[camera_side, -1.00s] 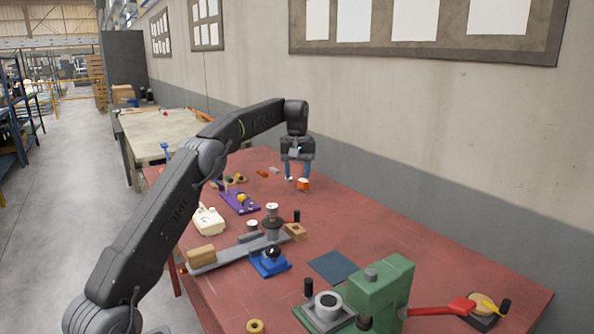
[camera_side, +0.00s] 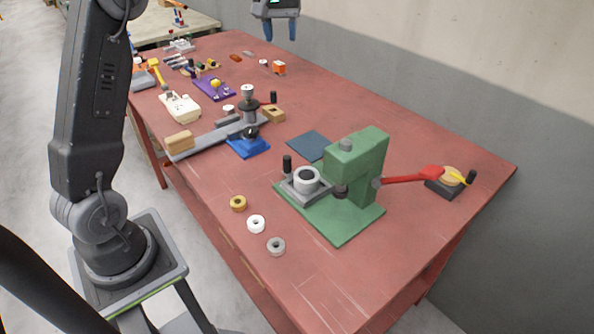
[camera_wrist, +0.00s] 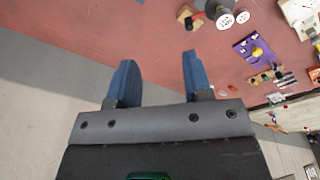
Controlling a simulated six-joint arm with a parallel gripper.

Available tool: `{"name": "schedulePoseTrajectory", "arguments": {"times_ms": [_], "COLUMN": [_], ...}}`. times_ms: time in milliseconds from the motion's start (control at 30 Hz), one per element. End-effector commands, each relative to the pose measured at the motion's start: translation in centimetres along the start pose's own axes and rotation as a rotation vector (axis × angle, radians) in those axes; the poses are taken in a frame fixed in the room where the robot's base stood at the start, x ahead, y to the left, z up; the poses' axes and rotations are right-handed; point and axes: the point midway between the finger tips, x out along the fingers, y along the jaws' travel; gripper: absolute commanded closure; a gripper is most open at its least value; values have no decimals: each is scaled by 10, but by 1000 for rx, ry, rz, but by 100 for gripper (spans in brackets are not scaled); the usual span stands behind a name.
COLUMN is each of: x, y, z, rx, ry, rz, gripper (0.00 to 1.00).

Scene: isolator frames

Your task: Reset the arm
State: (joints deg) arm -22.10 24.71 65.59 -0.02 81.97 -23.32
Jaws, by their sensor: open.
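My gripper (camera_side: 281,30) is at the top of the side view, raised above the far part of the red table (camera_side: 420,130). Its two blue fingers are apart with nothing between them. In the wrist view my gripper (camera_wrist: 157,80) also shows open and empty, with the wall, the floor strip and the red table edge beyond it. The upper part of my arm is cut off by the top of the side view.
A green press (camera_side: 357,175) with a red lever (camera_side: 412,176) stands on the near part of the table. Several rings, including a white ring (camera_side: 256,223), lie at the front. An orange-and-white block (camera_side: 279,68) lies below my gripper. A wall runs along the right.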

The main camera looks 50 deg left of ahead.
Motion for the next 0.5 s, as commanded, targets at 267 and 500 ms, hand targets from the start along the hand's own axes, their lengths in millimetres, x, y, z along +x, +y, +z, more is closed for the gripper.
{"name": "schedulePoseTrajectory", "arguments": {"times_ms": [267, 500], "x": [-43, -37], "y": [5, -20], "z": [126, 234], "rx": [280, 515], "ry": [114, 213], "rz": [69, 127], "gripper": [54, 54]}}
